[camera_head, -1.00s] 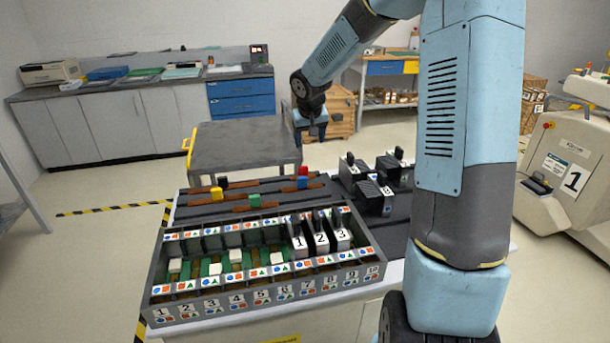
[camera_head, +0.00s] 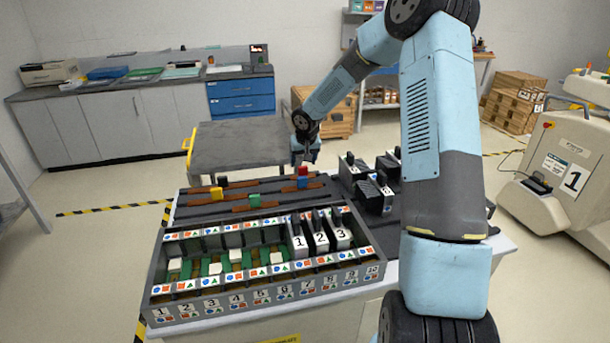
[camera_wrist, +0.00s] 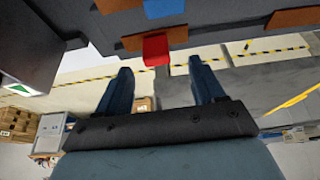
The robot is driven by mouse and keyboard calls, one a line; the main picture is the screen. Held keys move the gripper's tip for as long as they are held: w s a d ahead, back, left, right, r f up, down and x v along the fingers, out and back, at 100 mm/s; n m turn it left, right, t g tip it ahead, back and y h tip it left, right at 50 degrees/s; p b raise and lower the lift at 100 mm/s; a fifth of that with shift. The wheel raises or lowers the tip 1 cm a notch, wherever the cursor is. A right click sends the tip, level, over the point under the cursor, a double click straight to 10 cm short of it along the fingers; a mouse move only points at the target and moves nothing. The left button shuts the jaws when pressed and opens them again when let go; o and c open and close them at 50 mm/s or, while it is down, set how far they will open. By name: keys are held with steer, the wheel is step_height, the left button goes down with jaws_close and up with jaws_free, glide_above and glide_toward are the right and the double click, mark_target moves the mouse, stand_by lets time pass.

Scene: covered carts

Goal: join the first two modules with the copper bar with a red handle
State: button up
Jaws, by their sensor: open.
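The copper bar with a red handle (camera_head: 303,169) lies on the dark top behind the slotted rack. The red handle (camera_wrist: 156,49) also shows in the wrist view, just beyond and between my two fingers. My gripper (camera_wrist: 160,68) is open and empty; in the head view it (camera_head: 304,158) hangs close above the red handle, with a gap I cannot measure. Module 1 (camera_head: 298,241), module 2 (camera_head: 320,241) and module 3 (camera_head: 342,238) stand side by side in the rack (camera_head: 190,307), toward its right end.
Bars with a blue handle (camera_head: 303,182), a green handle (camera_head: 254,201) and a yellow handle (camera_head: 216,193) lie nearby, the blue one just in front of the red. Dark modules (camera_head: 372,193) stand to the right. A grey cart (camera_head: 235,145) stands behind.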

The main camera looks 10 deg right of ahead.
mark_target(303, 167)
steer(key=shift+d+x, duration=0.2)
steer(key=shift+x, duration=2.65)
steer(key=c, duration=1.1)
